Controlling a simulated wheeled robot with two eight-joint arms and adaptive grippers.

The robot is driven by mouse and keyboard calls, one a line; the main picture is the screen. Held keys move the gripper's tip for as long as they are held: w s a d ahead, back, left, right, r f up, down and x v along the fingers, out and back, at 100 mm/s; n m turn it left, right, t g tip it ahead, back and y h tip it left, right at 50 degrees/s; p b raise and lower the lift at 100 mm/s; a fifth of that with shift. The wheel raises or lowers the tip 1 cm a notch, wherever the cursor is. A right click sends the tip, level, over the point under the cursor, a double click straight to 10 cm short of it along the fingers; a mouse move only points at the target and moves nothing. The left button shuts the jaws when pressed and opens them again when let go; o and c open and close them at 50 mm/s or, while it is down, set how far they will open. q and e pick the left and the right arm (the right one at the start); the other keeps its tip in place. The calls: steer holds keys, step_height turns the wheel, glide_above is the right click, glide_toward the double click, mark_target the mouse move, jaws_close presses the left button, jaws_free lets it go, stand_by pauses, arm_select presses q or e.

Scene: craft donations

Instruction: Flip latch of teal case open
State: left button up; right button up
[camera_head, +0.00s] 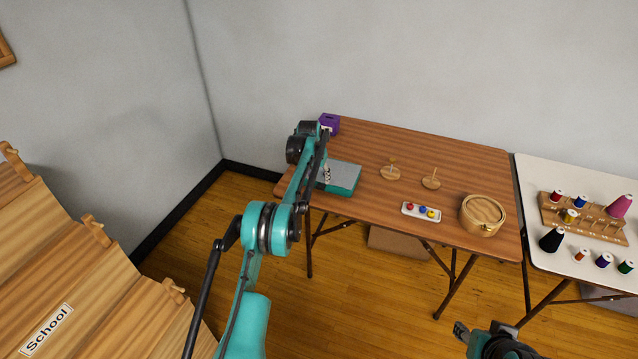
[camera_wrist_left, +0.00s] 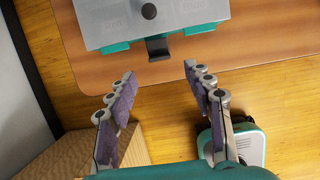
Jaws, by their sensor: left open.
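The teal case (camera_head: 345,176) with a grey lid sits at the left end of the brown table. In the left wrist view the case (camera_wrist_left: 115,47) is cut off at the top edge, its grey lid uppermost. A dark latch (camera_wrist_left: 157,46) juts from the middle of its near side; I cannot tell its exact angle. My left gripper (camera_wrist_left: 158,71) is open and empty, its fingers apart on either side of the line to the latch, with the latch beyond the tips. In the head view my left arm partly hides the case. My right gripper (camera_head: 461,331) shows only partly at the bottom.
A purple box (camera_head: 330,122) stands behind the case. Wooden spindles (camera_head: 431,182), a white tray (camera_head: 407,213) with colored balls and a round wooden box (camera_head: 482,214) stand farther right. A white table (camera_head: 545,268) holds thread spools. A wooden piece labelled School (camera_head: 120,305) is at left.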

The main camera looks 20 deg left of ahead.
arm_select(q)
steer(key=shift+v, duration=2.75)
steer(key=s+d+r+m, duration=0.3)
steer(key=s+r+m, duration=0.1)
steer(key=r+m, duration=0.15)
steer(key=s+d+r+m, duration=0.3)
steer(key=s+r+m, duration=0.1)
steer(key=r, duration=0.3)
steer(key=s+d+r+m+t, duration=0.1)
steer(key=s+d+r+m, duration=0.15)
steer(key=s+m, duration=0.35)
steer(key=s+d+r+m+t, duration=0.1)
steer(key=s+d+r+m, duration=0.15)
steer(key=s, duration=0.55)
steer(key=s+d+f+m, duration=0.1)
steer(key=s+f+m, duration=0.1)
steer(key=s+m, duration=0.4)
steer(key=s+d+f+m+t, duration=0.1)
steer(key=s+d+f+m, duration=0.1)
steer(key=s+m, duration=0.4)
steer(key=s+d+f+m, duration=0.2)
steer(key=s+m, duration=0.4)
steer(key=s, duration=0.7)
steer(key=shift+f+t, duration=0.4)
steer(key=shift+f, duration=0.5)
steer(key=shift+d, duration=0.1)
